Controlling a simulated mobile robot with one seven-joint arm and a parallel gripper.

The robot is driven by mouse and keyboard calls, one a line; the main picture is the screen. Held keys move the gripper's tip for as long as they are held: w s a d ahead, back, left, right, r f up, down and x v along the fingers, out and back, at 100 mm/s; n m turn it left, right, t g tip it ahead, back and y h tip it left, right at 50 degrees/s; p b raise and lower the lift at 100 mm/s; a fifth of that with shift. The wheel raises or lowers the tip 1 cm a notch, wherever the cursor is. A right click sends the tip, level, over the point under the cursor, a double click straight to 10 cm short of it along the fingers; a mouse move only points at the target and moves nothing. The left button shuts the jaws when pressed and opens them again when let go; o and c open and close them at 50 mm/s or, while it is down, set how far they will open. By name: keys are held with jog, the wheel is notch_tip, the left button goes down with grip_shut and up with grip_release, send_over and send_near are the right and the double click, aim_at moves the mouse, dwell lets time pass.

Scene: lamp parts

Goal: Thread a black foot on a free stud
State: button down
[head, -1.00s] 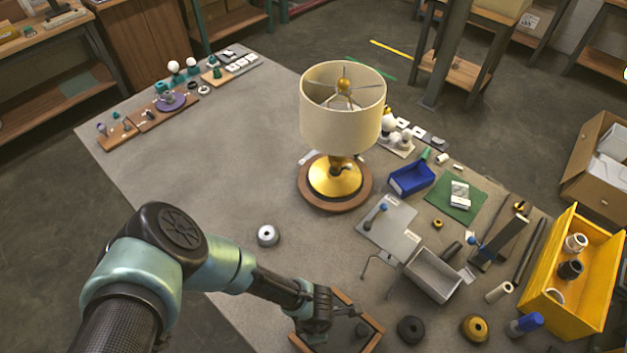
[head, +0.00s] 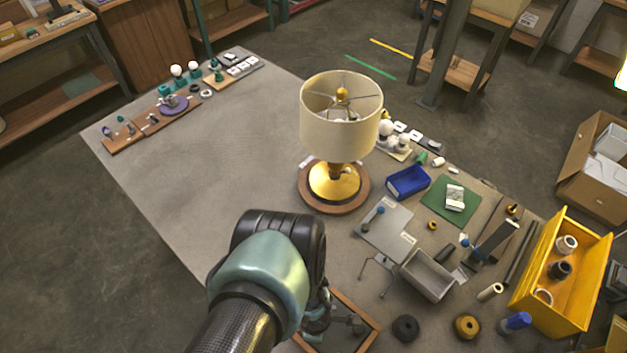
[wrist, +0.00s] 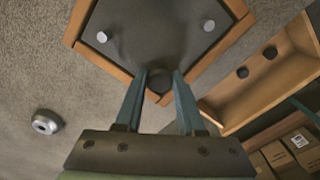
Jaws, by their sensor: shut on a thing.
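A dark panel with a wooden rim (head: 368,314) lies at the table's near edge, partly hidden by my arm. In the wrist view the panel (wrist: 160,30) fills the top, one corner towards me. Two pale grey round studs (wrist: 102,37) (wrist: 209,25) stand near its other visible corners. My gripper (wrist: 160,82) is shut on a black foot (wrist: 159,83) at the near corner. The fingers cover its sides, and whether it sits on a stud there I cannot tell. In the head view my arm mostly hides the gripper.
A wooden tray (wrist: 262,85) with two dark round pieces (wrist: 242,72) (wrist: 270,52) is right of the panel in the wrist view. A black ring (head: 405,328) and lamp (head: 340,135) stand nearby.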

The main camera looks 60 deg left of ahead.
jog(key=shift+s+d+f+m, duration=0.1)
jog(key=shift+s+m, duration=0.1)
jog(key=shift+m, duration=0.4)
jog(key=shift+s+d+f+m, duration=0.1)
jog(key=shift+s+m, duration=0.05)
jog(key=shift+m, duration=0.45)
jog(key=shift+m, duration=0.6)
jog(key=shift+c, duration=2.2)
grip_release()
jog(key=shift+w+a+r, duration=0.1)
jog(key=shift+w, duration=0.05)
